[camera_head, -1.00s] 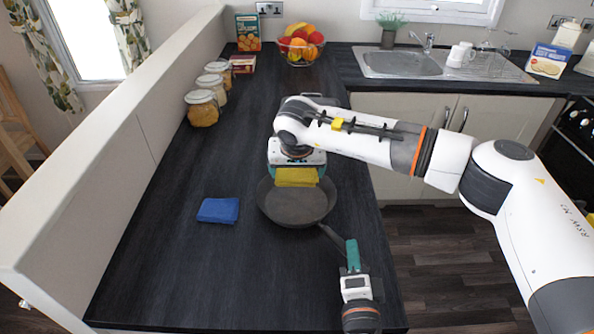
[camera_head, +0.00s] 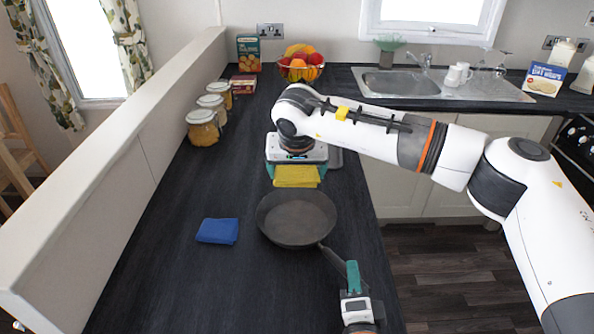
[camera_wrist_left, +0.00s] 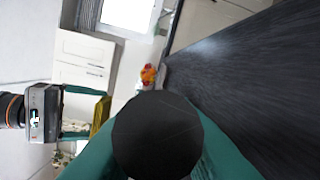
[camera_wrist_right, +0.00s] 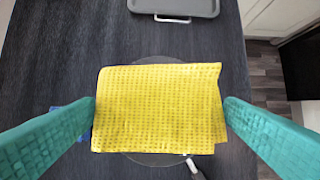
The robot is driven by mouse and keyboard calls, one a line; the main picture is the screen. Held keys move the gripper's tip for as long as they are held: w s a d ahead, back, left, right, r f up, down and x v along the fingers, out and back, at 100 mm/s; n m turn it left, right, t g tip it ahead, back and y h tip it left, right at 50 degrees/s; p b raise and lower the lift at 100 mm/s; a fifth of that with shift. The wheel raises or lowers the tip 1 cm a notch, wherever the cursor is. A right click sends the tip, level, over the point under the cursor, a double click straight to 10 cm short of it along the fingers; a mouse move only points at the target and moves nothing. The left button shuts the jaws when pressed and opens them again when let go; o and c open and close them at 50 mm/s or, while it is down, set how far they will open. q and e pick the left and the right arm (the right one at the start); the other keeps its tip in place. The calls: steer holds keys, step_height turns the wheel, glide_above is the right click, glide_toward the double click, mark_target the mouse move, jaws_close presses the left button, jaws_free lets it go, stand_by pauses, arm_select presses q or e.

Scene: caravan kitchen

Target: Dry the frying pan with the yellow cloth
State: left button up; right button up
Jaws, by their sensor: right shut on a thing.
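The dark frying pan (camera_head: 297,216) is on the counter with its open side up and its handle towards the front right. My left gripper (camera_head: 352,278) is closed around the handle. In the left wrist view a large dark part of the pan (camera_wrist_left: 157,130) fills the space between the teal fingers. My right gripper (camera_head: 297,168) is shut on the yellow cloth (camera_head: 296,177), just behind and above the pan's far rim. The right wrist view shows the cloth (camera_wrist_right: 160,105) spread between the fingers, hiding most of the pan below.
A folded blue cloth (camera_head: 217,231) lies left of the pan. Several jars (camera_head: 203,127) stand along the left wall. A fruit bowl (camera_head: 301,67) and boxes stand at the back. A grey tray (camera_wrist_right: 173,6) lies behind the right gripper. The counter's right edge is close to the pan.

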arm_select(q)
steer(key=o, duration=0.4)
steer(key=shift+c, duration=0.2)
